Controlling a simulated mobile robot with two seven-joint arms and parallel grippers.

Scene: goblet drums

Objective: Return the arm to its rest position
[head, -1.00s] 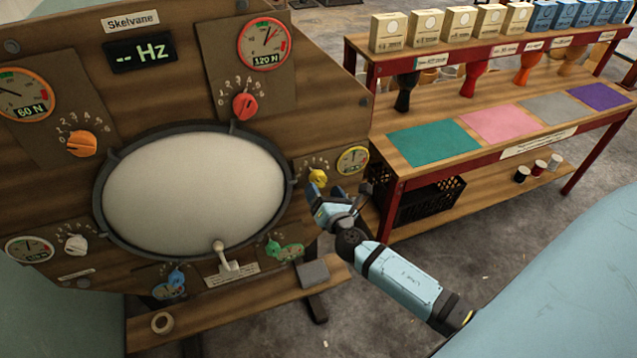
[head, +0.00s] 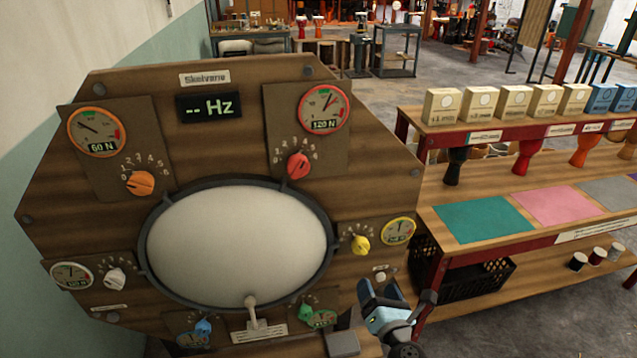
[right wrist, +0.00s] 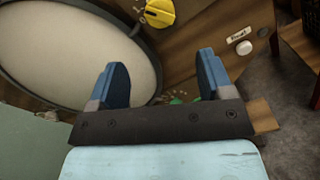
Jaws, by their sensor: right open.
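My right gripper (head: 383,295) is in the lower right of the head view, in front of the lower right part of the wooden drum panel (head: 90,200). Its two blue fingers are apart and empty, as the right wrist view (right wrist: 163,85) also shows. The yellow knob (head: 360,244) is above and left of the gripper. It shows at the top of the right wrist view (right wrist: 160,12), beyond the fingers. The pale round drumhead (head: 235,245) is left of the gripper. Most of my right arm is below the head view's edge. My left gripper is out of view.
A red-framed bench (head: 480,260) stands at right with coloured mats, several goblet drums and boxes. A black crate (head: 490,277) sits under it. Orange (head: 140,183), red (head: 298,165) and white (head: 114,279) knobs stick out of the panel. Open floor lies behind the panel.

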